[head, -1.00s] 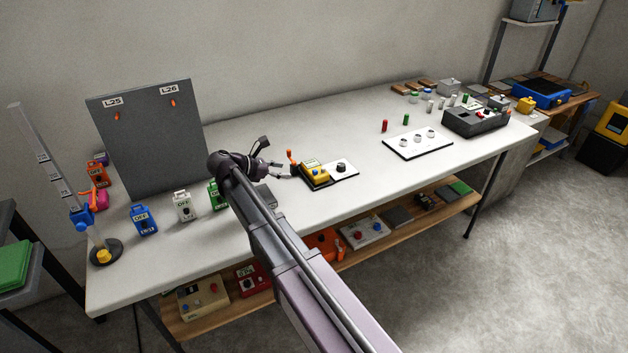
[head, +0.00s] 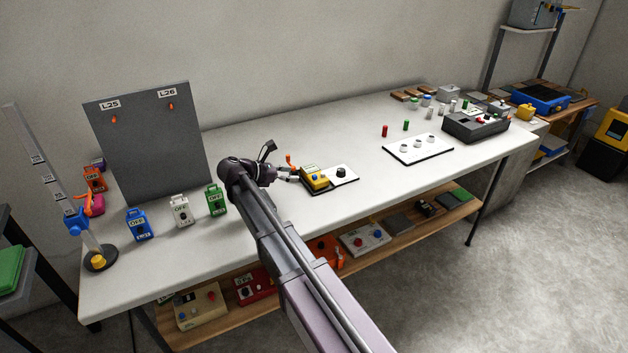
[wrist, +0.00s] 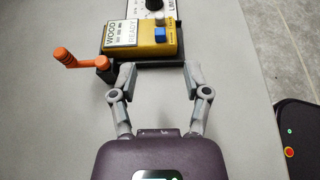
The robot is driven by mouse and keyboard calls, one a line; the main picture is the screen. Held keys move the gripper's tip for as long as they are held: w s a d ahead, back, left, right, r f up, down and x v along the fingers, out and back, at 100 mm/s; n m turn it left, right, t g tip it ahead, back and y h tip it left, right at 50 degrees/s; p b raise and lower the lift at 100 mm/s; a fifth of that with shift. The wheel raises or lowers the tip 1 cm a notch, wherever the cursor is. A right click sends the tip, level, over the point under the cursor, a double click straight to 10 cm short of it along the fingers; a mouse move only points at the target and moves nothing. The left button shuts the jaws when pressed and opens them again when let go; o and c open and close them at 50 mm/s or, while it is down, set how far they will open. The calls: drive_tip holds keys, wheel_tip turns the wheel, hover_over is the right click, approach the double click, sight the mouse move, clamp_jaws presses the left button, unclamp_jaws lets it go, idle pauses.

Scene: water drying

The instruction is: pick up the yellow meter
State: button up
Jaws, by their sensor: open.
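The yellow meter (head: 313,178) sits on a dark base on the white table, beside a white panel with a black knob (head: 341,171). In the wrist view the yellow meter (wrist: 155,38) fills the top middle, with a "WOOD READY" label and a blue button. My gripper (head: 291,175) is open and empty. In the wrist view its fingertips (wrist: 159,68) are spread at the near edge of the meter and its base. I cannot tell whether they touch it. An orange crank handle (wrist: 78,59) stands just left of the meter.
Blue, white and green lockout boxes (head: 181,211) stand at the table's left front, before a grey board (head: 150,145). A white plate with several knobs (head: 418,149) and a dark control box (head: 475,127) are to the right. The table between is clear.

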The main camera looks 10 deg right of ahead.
sight(313, 176)
drive_tip(key=shift+b+x, duration=0.55)
drive_tip(key=shift+x, duration=1.45)
drive_tip(key=b+x, duration=0.1)
drive_tip(key=x, duration=0.1)
drive_tip(key=b+x, duration=0.1)
drive_tip(key=x, duration=0.1)
drive_tip(key=shift+a+f, duration=0.1)
drive_tip(key=shift+f, duration=0.2)
drive_tip(key=shift+w+d+f, duration=0.1)
drive_tip(key=shift+w+d, duration=0.05)
drive_tip(key=shift+d, duration=0.4)
